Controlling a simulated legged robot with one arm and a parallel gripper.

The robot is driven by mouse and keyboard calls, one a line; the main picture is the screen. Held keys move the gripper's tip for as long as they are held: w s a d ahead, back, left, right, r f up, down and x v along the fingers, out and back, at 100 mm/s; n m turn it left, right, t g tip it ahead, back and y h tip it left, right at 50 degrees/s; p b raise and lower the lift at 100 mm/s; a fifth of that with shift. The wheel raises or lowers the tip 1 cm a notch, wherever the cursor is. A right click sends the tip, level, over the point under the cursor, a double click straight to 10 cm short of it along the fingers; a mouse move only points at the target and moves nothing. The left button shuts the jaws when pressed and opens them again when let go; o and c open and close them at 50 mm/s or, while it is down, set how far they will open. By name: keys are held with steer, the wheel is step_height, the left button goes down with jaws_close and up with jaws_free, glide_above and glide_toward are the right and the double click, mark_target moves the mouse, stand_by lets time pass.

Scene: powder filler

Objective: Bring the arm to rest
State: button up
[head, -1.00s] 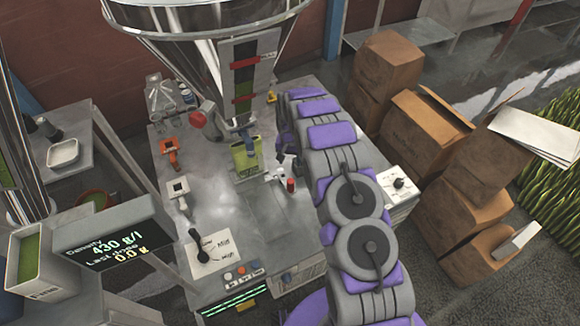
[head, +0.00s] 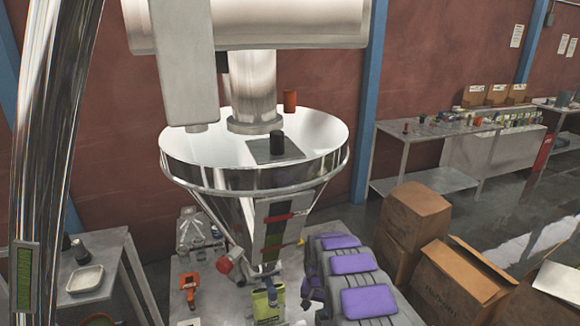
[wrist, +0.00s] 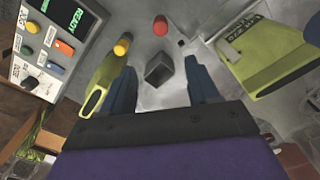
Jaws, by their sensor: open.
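My arm (head: 350,270), purple and grey, reaches over the filler's table at the lower middle of the head view. Its near part is cut off by the lower edge. In the wrist view my gripper (wrist: 161,78) shows two dark blue fingers, apart, with nothing held between them. A small dark grey block (wrist: 159,69) shows beyond the fingertips, apart from them. A yellow-green pouch (wrist: 258,58) lies to the right of the fingers, and another yellow-green piece (wrist: 104,78) is close by the left finger. In the head view a yellow-green pouch (head: 266,304) stands under the hopper.
The steel hopper (head: 250,160) rises just left of my arm. Cardboard boxes (head: 460,285) stand close on the right. A control panel (wrist: 48,42) with buttons and a red knob (wrist: 160,25) show in the wrist view. A side table (head: 95,280) stands at left.

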steer(key=s+d+r+n+g, duration=0.1)
steer(key=s+d+r, duration=0.1)
steer(key=s+r, duration=0.95)
steer(key=s+d+r+n, duration=0.1)
steer(key=s+d+r, duration=0.1)
steer(key=s+r, duration=1.15)
steer(key=s, duration=1.1)
steer(key=s+r+n+b, duration=0.1)
steer(key=s+r, duration=0.2)
steer(key=s, duration=1)
steer(key=shift+d+r+g, duration=0.15)
steer(key=shift+r+g, duration=0.2)
steer(key=shift+g, duration=0.05)
